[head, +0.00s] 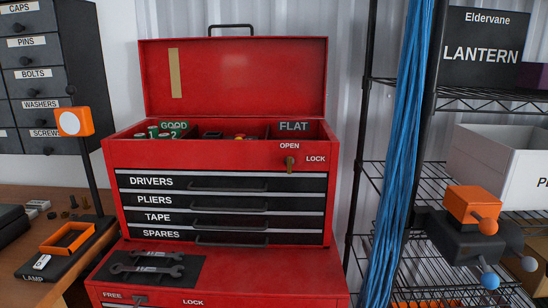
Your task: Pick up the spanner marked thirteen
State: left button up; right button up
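Two dark metal spanners lie side by side on a dark mat (193,275), on the ledge in front of the red toolbox. The farther spanner (158,255) and the nearer spanner (147,269) look alike in shape. Both lie flat, roughly left to right. Pale marks show on their shanks, but they are too small to read, so I cannot tell which is marked thirteen. Neither of my grippers is in the head view.
The red toolbox (125,152) stands behind the mat with its lid up and labelled drawers shut. A lamp (72,122) and an orange open frame (67,238) are on the left bench. Blue cable (397,150) hangs at right, beside wire shelves and an orange-and-dark knobbed device (470,204).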

aim_at(136, 252)
jog(key=k+j, duration=0.3)
jog(key=j, duration=0.2)
jog(key=k+j, duration=0.3)
jog(key=j, duration=0.15)
jog(key=i+z, duration=0.05)
